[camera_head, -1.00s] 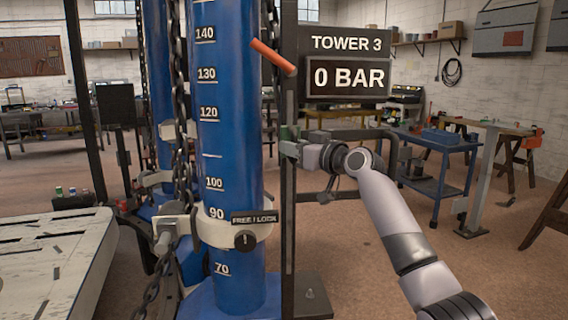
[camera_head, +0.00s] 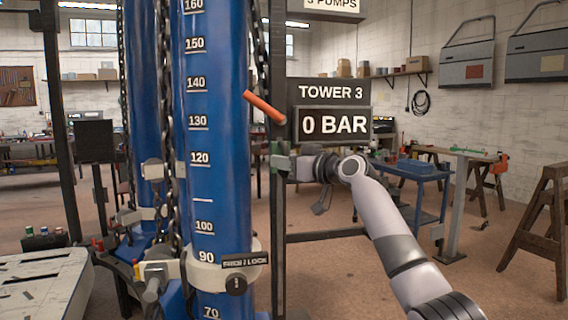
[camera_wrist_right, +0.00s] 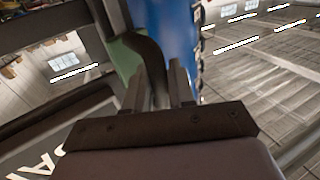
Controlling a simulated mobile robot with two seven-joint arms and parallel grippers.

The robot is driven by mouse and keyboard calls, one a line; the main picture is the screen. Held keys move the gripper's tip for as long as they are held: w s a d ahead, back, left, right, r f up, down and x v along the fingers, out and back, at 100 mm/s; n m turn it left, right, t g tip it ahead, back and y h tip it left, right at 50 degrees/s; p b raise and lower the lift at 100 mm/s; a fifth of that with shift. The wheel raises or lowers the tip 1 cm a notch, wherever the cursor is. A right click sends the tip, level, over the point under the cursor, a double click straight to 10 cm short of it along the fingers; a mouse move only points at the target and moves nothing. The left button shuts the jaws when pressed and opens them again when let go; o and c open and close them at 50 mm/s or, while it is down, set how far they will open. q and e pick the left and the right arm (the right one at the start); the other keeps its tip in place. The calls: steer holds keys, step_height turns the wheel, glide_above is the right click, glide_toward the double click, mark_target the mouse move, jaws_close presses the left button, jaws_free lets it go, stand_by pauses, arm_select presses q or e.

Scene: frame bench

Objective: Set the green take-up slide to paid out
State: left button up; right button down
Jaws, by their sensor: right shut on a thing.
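The green take-up slide (camera_head: 281,149) is a small green block on the dark upright post, right of the blue tower column. It sits just below the orange lever's height and left of the pressure sign's lower edge. My right gripper (camera_head: 289,164) is at the slide, its arm coming in from the lower right. In the right wrist view, the gripper's fingers (camera_wrist_right: 158,88) close around a dark curved piece beside the green surface (camera_wrist_right: 125,52). The fingers partly hide where it joins the slide. My left gripper is not in view.
The blue column (camera_head: 215,130) has a white collar (camera_head: 215,272) near the 90 mark. An orange lever (camera_head: 264,106) juts out above the slide. The TOWER 3 sign (camera_head: 334,124) reads 0 BAR. Chains hang by the column. A blue cart (camera_head: 412,175) stands behind my right arm.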

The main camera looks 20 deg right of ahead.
steer(key=shift+r, duration=0.55)
steer(key=c, duration=1.1)
jaws_free()
steer(key=shift+f, duration=0.1)
steer(key=shift+f, duration=0.1)
steer(key=shift+s, duration=0.1)
steer(key=shift+s+d+f, duration=0.15)
steer(key=shift+s, duration=0.05)
steer(key=b+v, duration=0.2)
steer(key=v, duration=0.4)
steer(key=shift+s+r, duration=0.25)
steer(key=shift+s, duration=0.05)
